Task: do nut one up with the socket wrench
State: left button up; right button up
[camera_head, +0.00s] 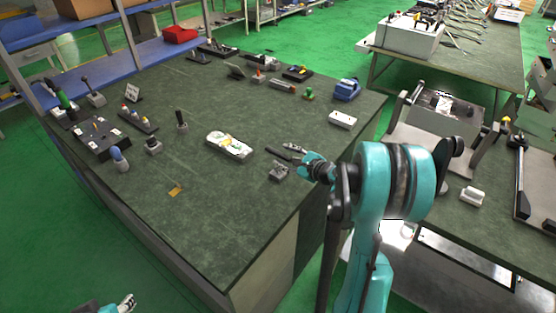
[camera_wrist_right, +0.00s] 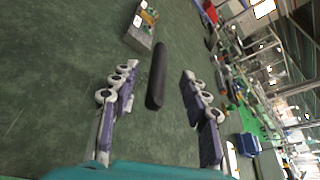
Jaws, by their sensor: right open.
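A dark rod-like handle (camera_head: 278,152), which may be the socket wrench, lies on the green bench top. In the right wrist view the handle (camera_wrist_right: 157,76) lies lengthwise between the spread fingers of my right gripper (camera_wrist_right: 156,98), with gaps on both sides. In the head view my right gripper (camera_head: 287,160) is open, low over the bench. A pale block with yellow parts (camera_head: 230,146) sits beyond the handle and also shows in the wrist view (camera_wrist_right: 141,27). Nut one cannot be made out. My left gripper (camera_head: 127,302) is only partly visible at the bottom left.
The green bench (camera_head: 215,215) is mostly clear at the front. A black panel (camera_head: 98,138) and several upright tools stand at its left. A blue box (camera_head: 347,89) and a white block (camera_head: 342,120) stand at the right. A second bench (camera_head: 450,205) lies to the right.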

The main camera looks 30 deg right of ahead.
aim_at(280, 154)
jog(key=b+x, duration=0.2)
jog(key=x, duration=0.3)
jog(key=shift+f, duration=0.25)
jog(key=shift+r, duration=0.15)
grip_shut()
jog(key=shift+r, duration=0.1)
